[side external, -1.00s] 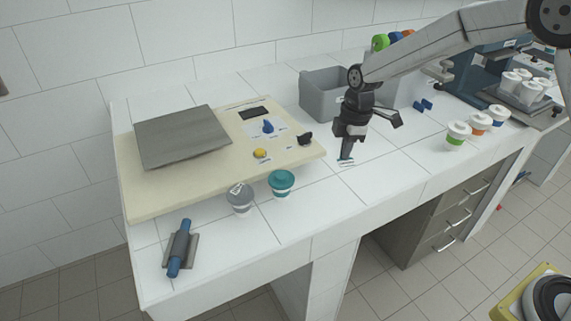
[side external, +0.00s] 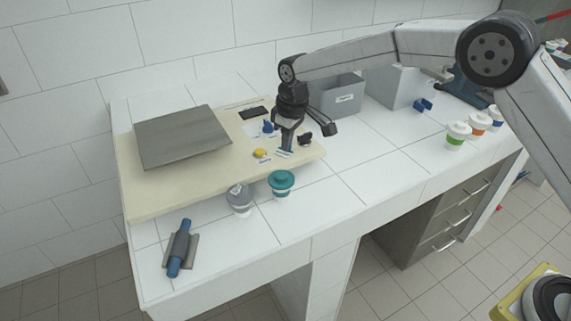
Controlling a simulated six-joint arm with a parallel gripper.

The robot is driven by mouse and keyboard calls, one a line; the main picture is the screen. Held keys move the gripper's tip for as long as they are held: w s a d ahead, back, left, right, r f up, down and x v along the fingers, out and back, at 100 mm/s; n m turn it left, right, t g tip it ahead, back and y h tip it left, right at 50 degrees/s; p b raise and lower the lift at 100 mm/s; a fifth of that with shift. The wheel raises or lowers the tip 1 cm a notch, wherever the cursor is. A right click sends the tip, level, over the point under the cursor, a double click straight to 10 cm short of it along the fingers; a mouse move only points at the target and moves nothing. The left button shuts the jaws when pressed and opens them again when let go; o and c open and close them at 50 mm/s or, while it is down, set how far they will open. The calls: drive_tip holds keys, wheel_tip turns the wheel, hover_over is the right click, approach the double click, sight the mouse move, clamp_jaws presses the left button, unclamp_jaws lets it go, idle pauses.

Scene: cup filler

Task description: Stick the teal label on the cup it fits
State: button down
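My gripper (side external: 285,147) is above the right front part of the cream board, behind and above the teal-lidded cup. A small pale label with a teal edge (side external: 283,154) is at its fingertips and appears held between them. The teal-lidded cup (side external: 281,185) stands upright on the white counter just in front of the board. A grey-lidded cup (side external: 240,199) stands upright to its left. The label and my gripper look apart from both cups. The label's print is too small to read.
The cream board (side external: 150,201) carries a grey plate (side external: 182,137), a yellow knob (side external: 260,153), a blue knob (side external: 268,126) and a black piece (side external: 305,139). A blue roller (side external: 179,248) lies front left. A grey bin (side external: 341,97) stands behind. White cups (side external: 457,135) stand right.

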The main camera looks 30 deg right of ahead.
sight(285, 172)
drive_tip(key=shift+w+a, duration=0.1)
drive_tip(key=shift+a, duration=0.2)
drive_tip(key=shift+f, duration=0.15)
drive_tip(key=shift+f, duration=3.1)
drive_tip(key=shift+f, duration=0.3)
drive_tip(key=c, duration=0.8)
unclamp_jaws()
drive_tip(key=shift+r, duration=0.15)
drive_tip(key=shift+s+d+r, duration=0.1)
drive_tip(key=shift+s+r, duration=0.05)
drive_tip(key=shift+r, duration=1.1)
drive_tip(key=shift+s+d+r, duration=0.1)
drive_tip(key=shift+r, duration=1.15)
drive_tip(key=shift+s+d+r, duration=0.1)
drive_tip(key=shift+s+r, duration=0.05)
drive_tip(key=shift+r, duration=1.1)
